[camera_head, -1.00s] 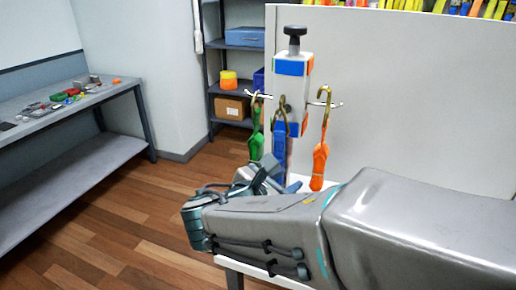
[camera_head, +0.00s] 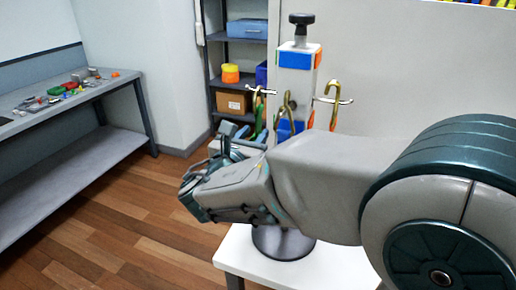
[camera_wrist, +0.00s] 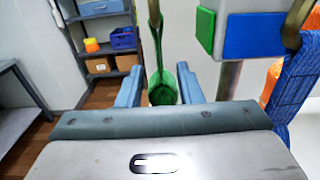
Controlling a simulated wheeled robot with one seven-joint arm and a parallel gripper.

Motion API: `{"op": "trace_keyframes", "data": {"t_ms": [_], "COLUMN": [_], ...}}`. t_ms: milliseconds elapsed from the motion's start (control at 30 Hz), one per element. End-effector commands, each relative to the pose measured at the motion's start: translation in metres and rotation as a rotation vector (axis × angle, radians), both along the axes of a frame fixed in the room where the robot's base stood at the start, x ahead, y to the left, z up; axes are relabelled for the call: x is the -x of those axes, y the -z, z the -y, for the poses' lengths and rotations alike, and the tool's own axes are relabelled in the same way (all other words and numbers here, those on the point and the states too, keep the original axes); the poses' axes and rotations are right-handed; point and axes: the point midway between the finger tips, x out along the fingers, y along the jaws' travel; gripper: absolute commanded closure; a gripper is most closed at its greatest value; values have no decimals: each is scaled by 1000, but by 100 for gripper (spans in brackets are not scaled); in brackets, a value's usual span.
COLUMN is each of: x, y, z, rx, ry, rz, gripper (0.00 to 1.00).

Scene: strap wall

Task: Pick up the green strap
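The green strap (camera_wrist: 162,88) hangs as a loop from its metal hook in the wrist view. Its upper part shows in the head view (camera_head: 258,119), with its lower end hidden by my gripper. My gripper (camera_wrist: 160,90) is open, with one pale blue finger on each side of the strap's lower part in the wrist view. I cannot tell whether either finger touches it. In the head view my gripper (camera_head: 240,138) is close to the strap, partly hidden by my wrist.
The blue strap (camera_wrist: 296,85) hangs close on the right. An orange strap (camera_wrist: 271,84) is partly seen behind it. The post (camera_head: 294,88) with a black knob bears the hooks above a white table (camera_head: 335,262). Shelves (camera_head: 240,42) stand behind; a workbench (camera_head: 75,98) is at left.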

Motion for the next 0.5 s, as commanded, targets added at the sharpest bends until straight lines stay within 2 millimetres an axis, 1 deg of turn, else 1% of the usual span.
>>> {"op": "trace_keyframes", "data": {"t_ms": [167, 300, 400, 500], "x": [-12, -31, -44, -48], "y": [-4, -11, -9, -8], "z": [5, 12, 17, 18], "rx": [1, 1, 0, -1], "ry": [0, -1, -1, -2], "rz": [-1, -1, -2, -2], "gripper": [67, 67, 67, 67]}}
